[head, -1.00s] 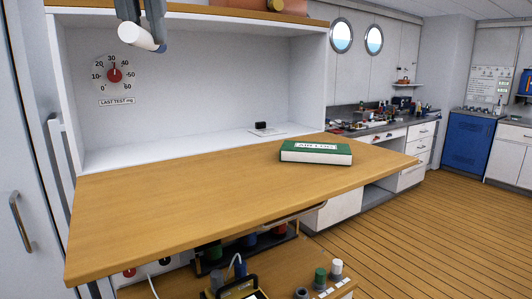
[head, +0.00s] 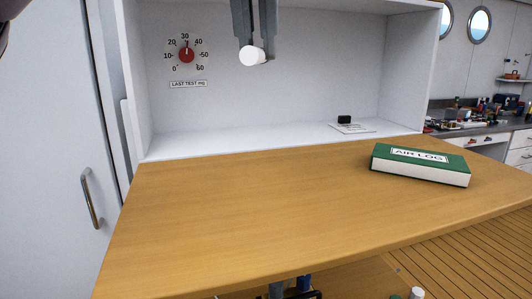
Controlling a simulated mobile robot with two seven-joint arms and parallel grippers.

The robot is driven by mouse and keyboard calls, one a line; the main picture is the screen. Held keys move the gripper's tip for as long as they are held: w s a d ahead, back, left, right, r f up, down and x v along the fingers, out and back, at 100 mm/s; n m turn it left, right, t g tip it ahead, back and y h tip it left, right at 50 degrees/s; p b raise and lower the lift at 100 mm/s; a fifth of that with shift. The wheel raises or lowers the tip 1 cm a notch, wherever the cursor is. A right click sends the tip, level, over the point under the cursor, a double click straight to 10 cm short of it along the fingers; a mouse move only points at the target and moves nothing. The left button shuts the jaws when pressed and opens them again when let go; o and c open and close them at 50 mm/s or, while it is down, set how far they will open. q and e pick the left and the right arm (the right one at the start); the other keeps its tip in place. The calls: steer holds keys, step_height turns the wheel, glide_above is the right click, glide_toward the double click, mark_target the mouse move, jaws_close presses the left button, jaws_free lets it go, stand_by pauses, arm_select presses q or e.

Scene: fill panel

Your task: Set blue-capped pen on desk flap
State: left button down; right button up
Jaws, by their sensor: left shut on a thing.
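My left gripper (head: 257,44) hangs at the top middle of the head view, pointing down. It is shut on a thick white pen (head: 251,56), whose round white end faces me. The pen is held roughly level, and its blue cap is mostly hidden in this view. The desk flap (head: 260,215) is a wide wooden board, folded out flat below. The pen is in the air above the flap's back part, apart from it. My right gripper is not in view.
A green book marked AIR LOG (head: 422,165) lies on the flap's right side. A white cabinet recess (head: 265,110) with a dial (head: 186,55) stands behind. A small dark block on a white card (head: 350,128) lies inside. The flap's left and middle are clear.

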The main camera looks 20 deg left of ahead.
arm_select(q)
steer(key=b, duration=0.2)
glide_above(261, 193)
steer(key=s, duration=0.2)
steer(key=f, duration=1.1)
steer(key=shift+w+d+f, duration=0.1)
steer(key=shift+w+f, duration=0.15)
steer(key=shift+f, duration=2.25)
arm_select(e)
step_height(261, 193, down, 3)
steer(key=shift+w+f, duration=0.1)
arm_select(q)
steer(key=shift+f, duration=0.1)
steer(key=c, duration=1.1)
jaws_free()
